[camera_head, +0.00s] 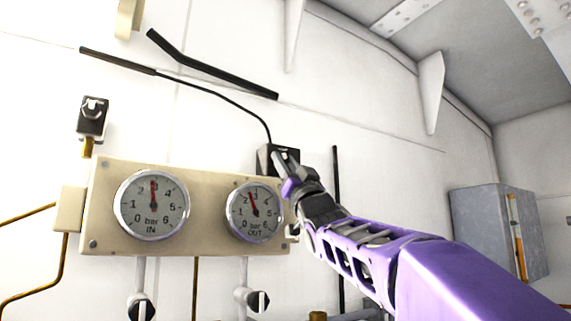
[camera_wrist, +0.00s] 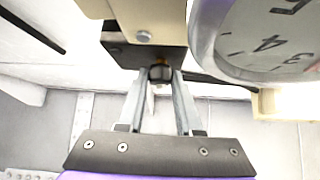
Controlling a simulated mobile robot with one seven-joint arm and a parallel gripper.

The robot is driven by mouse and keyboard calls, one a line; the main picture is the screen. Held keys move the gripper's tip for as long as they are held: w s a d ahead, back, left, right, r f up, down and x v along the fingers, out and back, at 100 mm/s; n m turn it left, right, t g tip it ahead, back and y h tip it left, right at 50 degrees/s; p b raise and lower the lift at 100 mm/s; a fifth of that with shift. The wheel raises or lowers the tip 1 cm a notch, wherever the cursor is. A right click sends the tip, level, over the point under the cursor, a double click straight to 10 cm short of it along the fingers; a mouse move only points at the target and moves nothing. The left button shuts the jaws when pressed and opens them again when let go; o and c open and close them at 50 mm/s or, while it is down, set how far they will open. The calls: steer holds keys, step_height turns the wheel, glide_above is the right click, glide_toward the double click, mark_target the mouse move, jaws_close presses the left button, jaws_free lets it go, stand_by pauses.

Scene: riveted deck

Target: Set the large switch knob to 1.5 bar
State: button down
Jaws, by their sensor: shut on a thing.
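A black switch box (camera_head: 266,158) stands at the top right corner of the cream gauge panel (camera_head: 102,205). My gripper (camera_head: 279,160) reaches up to it from the right and covers part of it. In the wrist view, my two fingers (camera_wrist: 160,80) converge and are shut on a small dark round knob (camera_wrist: 160,72) below the dark box (camera_wrist: 125,52). Its marking and setting cannot be read. The OUT gauge (camera_head: 263,222) has its red needle between 2 and 3, near 2.5 bar. The IN gauge (camera_head: 135,207) reads about 3 bar.
A smaller black switch (camera_head: 93,112) is on the wall at the left. Two valves with dark handles (camera_head: 141,306) (camera_head: 258,301) are below the panel. A black cable (camera_head: 215,90) runs to the box. A grey cabinet (camera_head: 487,235) hangs at the right.

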steer(key=shift+m+h, duration=0.4)
steer(key=shift+m, duration=0.1)
steer(key=shift+s+a+m+t+h+b, duration=0.1)
steer(key=shift+m+t+h+b, duration=0.3)
steer(key=shift+m+h, duration=0.8)
steer(key=shift+a+m+t+h+b, duration=0.1)
steer(key=shift+m+t+h+b, duration=0.25)
steer(key=shift+m+h, duration=0.8)
steer(key=shift+r+m+h+p, duration=0.15)
steer(key=shift+m+h+p, duration=0.3)
steer(key=shift+m+h, duration=0.65)
steer(key=shift+r+m+h+p, duration=0.1)
steer(key=shift+m+h+p, duration=0.3)
steer(key=shift+m+h, duration=0.6)
steer(key=shift+m+h+p, duration=0.3)
steer(key=shift+m+h, duration=0.05)
steer(key=shift+m, duration=0.3)
steer(key=shift+f+m, duration=0.1)
steer(key=shift+m, duration=0.2)
steer(key=c, duration=0.6)
jaws_free()
steer(key=shift+f, duration=0.2)
